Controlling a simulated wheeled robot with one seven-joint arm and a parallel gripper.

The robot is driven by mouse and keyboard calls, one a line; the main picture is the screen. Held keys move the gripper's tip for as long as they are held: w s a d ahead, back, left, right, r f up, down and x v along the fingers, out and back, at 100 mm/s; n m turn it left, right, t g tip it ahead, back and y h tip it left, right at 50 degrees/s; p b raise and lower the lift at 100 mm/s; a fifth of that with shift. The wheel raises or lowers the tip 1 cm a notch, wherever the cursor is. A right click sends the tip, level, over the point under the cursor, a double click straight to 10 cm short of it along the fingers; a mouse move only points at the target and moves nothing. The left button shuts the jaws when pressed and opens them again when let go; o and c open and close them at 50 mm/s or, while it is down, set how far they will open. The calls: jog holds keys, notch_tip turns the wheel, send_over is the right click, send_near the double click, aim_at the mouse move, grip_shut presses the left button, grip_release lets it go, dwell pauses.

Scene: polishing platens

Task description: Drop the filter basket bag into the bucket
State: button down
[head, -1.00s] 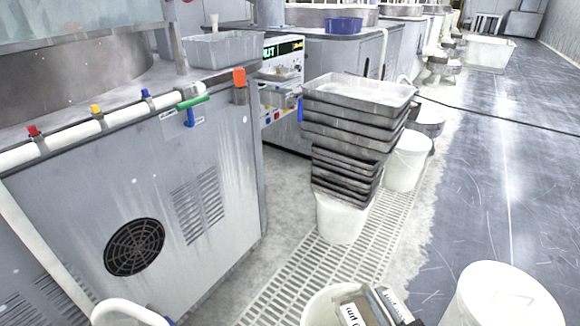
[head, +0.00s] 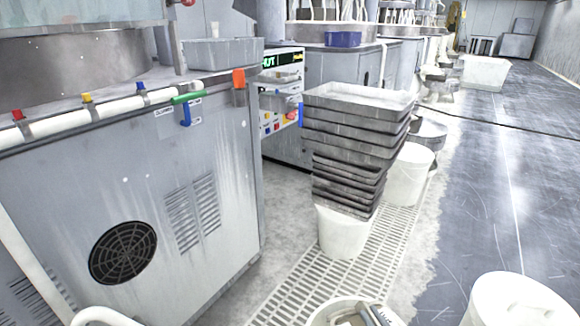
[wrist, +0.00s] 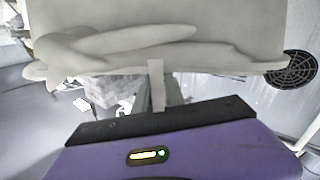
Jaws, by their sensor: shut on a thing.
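In the wrist view, a pale grey-white, folded cloth-like thing, apparently the filter basket bag (wrist: 215,38), spans the top of the picture. My gripper (wrist: 157,85), with its purple body below, is shut on it at its lower edge; the fingertips are mostly hidden. The bag is not clearly seen in the head view. I cannot tell which bucket the task means.
A tall stack of grey trays (head: 355,140) stands on a white bucket (head: 342,235), with another bucket (head: 408,172) behind it. A grey machine cabinet (head: 225,210) fills the left. A floor grating (head: 385,245) runs between them. The dark floor (head: 480,190) at right is largely clear.

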jog(key=shift+f, duration=0.1)
jog(key=c, duration=1.3)
grip_release()
jog(key=shift+s, duration=0.15)
jog(key=v, duration=0.7)
jog(key=shift+s+d, duration=0.15)
jog(key=shift+s, duration=0.1)
